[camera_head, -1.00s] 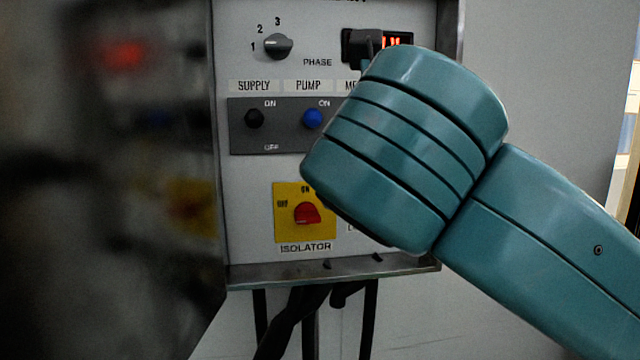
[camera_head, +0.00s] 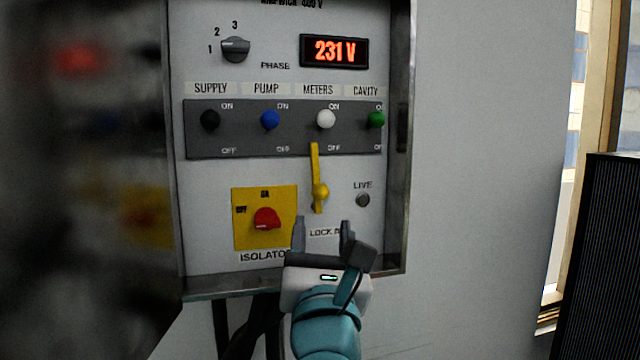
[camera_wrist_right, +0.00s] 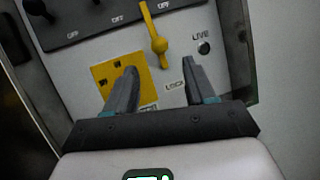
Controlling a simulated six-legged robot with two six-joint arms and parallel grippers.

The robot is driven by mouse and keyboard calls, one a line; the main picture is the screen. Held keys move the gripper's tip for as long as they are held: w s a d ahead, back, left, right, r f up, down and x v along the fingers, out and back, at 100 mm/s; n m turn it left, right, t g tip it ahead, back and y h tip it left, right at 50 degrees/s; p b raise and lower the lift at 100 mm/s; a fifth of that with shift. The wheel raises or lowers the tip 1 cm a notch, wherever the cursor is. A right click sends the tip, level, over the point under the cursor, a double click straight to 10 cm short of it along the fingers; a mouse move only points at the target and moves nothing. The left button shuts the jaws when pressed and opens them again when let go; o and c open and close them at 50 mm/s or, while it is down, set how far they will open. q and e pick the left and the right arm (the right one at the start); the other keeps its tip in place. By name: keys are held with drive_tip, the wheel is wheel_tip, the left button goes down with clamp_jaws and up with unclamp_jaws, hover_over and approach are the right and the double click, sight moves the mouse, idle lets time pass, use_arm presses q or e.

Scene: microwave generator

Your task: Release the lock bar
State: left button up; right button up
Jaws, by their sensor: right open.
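The yellow lock bar (camera_head: 316,178) stands upright on the panel, its top reaching the lower edge of the dark switch strip and its round knob near the lower end. It also shows in the right wrist view (camera_wrist_right: 154,36). My right gripper (camera_head: 322,230) is open and empty just below the bar, over the "LOCK" label. In the right wrist view the two fingers (camera_wrist_right: 160,78) are apart, with the bar beyond their tips and nothing between them but panel. My left gripper is not in view.
The red isolator knob (camera_head: 267,218) on its yellow plate is close left of my right gripper. Black, blue, white and green toggles line the switch strip (camera_head: 240,146). A display (camera_head: 334,51) reads 231 V. A blurred door fills the left side.

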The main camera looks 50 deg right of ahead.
sight(320, 196)
drive_tip(key=p+x, duration=0.3)
drive_tip(key=x, duration=0.6)
drive_tip(key=shift+r, duration=0.15)
drive_tip(key=shift+w+d+r+p, duration=0.1)
drive_tip(key=shift+w+d+p, duration=0.3)
drive_tip(key=shift+w+p, duration=0.05)
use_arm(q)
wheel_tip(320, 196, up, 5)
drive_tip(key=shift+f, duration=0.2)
use_arm(e)
clamp_jaws()
drive_tip(key=shift+d+f+m+b, duration=0.1)
drive_tip(key=shift+f+m+b, duration=0.25)
drive_tip(key=shift+b, duration=0.9)
drive_tip(key=shift+r+b, duration=0.15)
drive_tip(key=shift+b, duration=0.2)
drive_tip(key=shift+r+m, duration=0.1)
drive_tip(key=shift+m, duration=0.15)
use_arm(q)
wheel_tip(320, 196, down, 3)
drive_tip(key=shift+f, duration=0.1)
use_arm(e)
drive_tip(key=shift+r+g, duration=0.1)
drive_tip(key=shift+g, duration=0.3)
